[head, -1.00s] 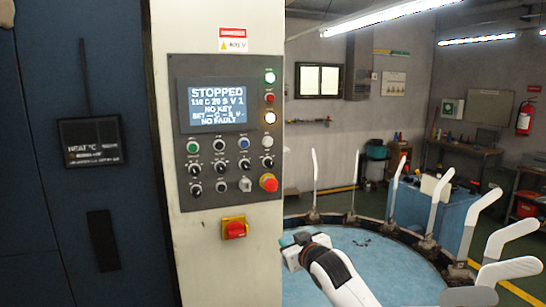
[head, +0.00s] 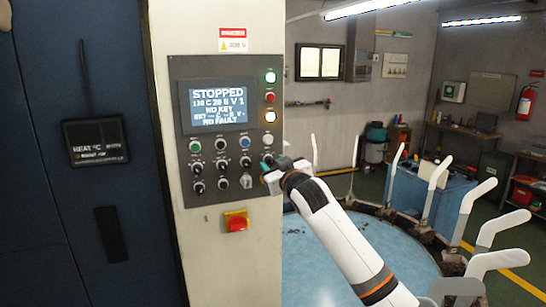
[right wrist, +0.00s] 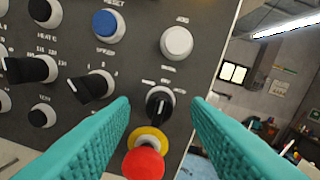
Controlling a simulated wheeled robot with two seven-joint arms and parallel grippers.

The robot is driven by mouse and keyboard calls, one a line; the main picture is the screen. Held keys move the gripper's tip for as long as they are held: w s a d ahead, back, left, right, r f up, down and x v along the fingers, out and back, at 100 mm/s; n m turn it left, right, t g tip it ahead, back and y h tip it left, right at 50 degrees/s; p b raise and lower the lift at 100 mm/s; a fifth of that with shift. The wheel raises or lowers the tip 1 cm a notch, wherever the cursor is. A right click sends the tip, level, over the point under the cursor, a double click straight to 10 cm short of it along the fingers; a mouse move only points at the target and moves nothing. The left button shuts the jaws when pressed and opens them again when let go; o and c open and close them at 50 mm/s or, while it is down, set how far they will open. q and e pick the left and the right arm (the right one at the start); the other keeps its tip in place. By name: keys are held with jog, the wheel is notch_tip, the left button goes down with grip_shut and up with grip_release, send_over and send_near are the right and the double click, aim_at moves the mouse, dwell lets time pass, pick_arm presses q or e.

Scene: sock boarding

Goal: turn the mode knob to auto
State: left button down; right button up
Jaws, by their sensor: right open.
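A black knob (right wrist: 160,104) with a pale pointer line sits on the dark control panel (right wrist: 205,20), below a white button, in the right wrist view. It is probably the mode knob; its small label is not clearly readable. Its pointer looks nearly upright, leaning slightly. My right gripper (right wrist: 161,110) is open, with one teal finger on each side of the knob in the picture; I cannot tell if they touch it. In the head view my right gripper (head: 271,172) is at the panel's lower right edge and largely covers that area. My left gripper is not in view.
A red emergency stop (right wrist: 144,162) with a yellow collar is just below the knob, between the fingers in the picture. Other black knobs (right wrist: 92,86) lie to the left. The screen (head: 219,106) reads STOPPED and NO KEY. A red-and-yellow switch (head: 236,222) is lower down.

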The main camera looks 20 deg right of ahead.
jog(key=shift+w, duration=0.75)
grip_shut()
jog(key=shift+f, duration=0.1)
jog(key=m+b, duration=0.1)
jog(key=m, duration=0.2)
jog(key=shift+m, duration=0.4)
jog(key=shift+m+b, duration=0.3)
jog(key=shift+m, duration=2.2)
